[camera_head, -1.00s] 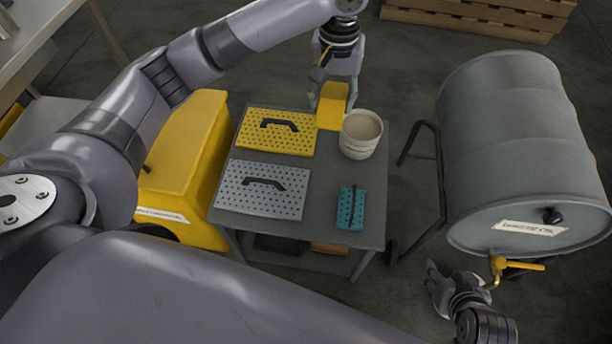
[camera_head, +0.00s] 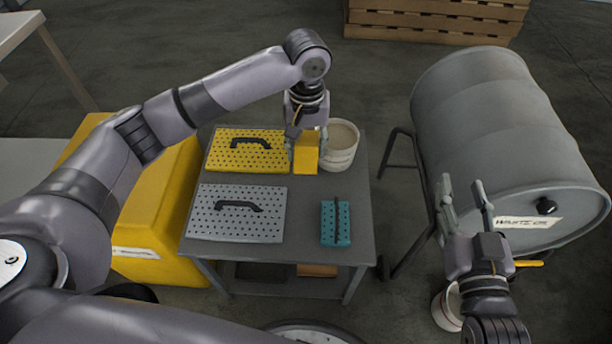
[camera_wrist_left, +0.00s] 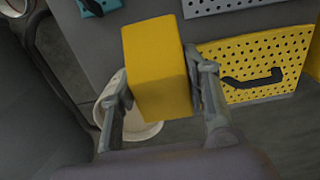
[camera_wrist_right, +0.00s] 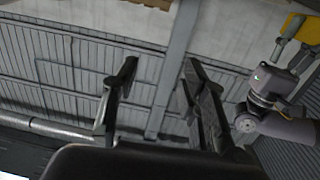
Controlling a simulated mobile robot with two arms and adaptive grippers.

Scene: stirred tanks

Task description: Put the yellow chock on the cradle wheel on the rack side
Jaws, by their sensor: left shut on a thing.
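The yellow chock (camera_head: 306,153) is a plain yellow block above the far edge of the grey table. My left gripper (camera_head: 306,140) is shut on it, with one finger on each side; the block also shows between the fingers in the left wrist view (camera_wrist_left: 158,68). I cannot tell whether the chock touches the table. The grey drum (camera_head: 500,140) lies on its side on a dark cradle frame (camera_head: 420,190) at the right. A cradle wheel (camera_head: 383,267) shows low by the table's right leg. My right gripper (camera_head: 466,205) is open and empty in front of the drum.
A yellow cabinet (camera_head: 165,215) stands left. A white bucket (camera_head: 446,308) is under the drum's yellow tap (camera_head: 528,263).

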